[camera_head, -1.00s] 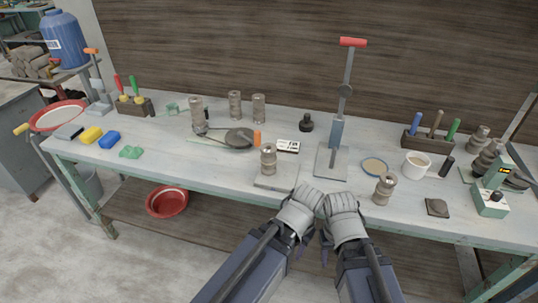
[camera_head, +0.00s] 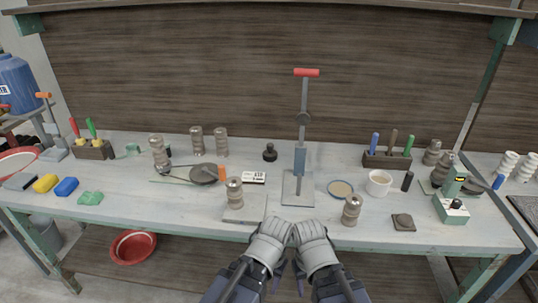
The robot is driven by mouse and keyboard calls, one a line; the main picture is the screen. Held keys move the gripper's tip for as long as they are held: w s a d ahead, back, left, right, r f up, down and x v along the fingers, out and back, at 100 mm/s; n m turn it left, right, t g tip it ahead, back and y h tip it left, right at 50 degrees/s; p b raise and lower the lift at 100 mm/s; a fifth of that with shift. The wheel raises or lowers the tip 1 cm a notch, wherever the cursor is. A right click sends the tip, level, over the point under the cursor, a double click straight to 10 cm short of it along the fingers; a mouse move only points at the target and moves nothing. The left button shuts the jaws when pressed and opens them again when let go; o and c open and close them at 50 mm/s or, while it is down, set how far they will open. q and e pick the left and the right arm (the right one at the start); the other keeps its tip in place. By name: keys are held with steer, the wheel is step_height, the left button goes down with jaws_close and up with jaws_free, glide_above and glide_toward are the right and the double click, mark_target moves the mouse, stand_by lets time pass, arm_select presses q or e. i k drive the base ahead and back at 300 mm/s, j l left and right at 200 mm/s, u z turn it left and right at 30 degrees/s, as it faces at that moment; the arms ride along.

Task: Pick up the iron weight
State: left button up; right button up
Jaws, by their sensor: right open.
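A small black weight with a round knob on top, which looks like the iron weight (camera_head: 270,153), stands upright at the back middle of the bench, left of the upright press. My left gripper (camera_head: 275,229) and right gripper (camera_head: 309,231) are side by side at the bench's front edge, well short of the weight. The right one is open, and nothing shows in it. The left one's jaws cannot be made out. Nothing hides the weight.
The press (camera_head: 300,160) with a red handle stands just right of the weight. A clay piece on a board (camera_head: 234,192) stands in front of it to the left. A white card (camera_head: 253,177) lies before the weight. Another clay piece (camera_head: 351,210) stands front right, near a white cup (camera_head: 379,183).

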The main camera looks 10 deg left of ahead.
mark_target(270, 155)
steer(key=i+l, duration=0.15)
steer(key=i, duration=0.95)
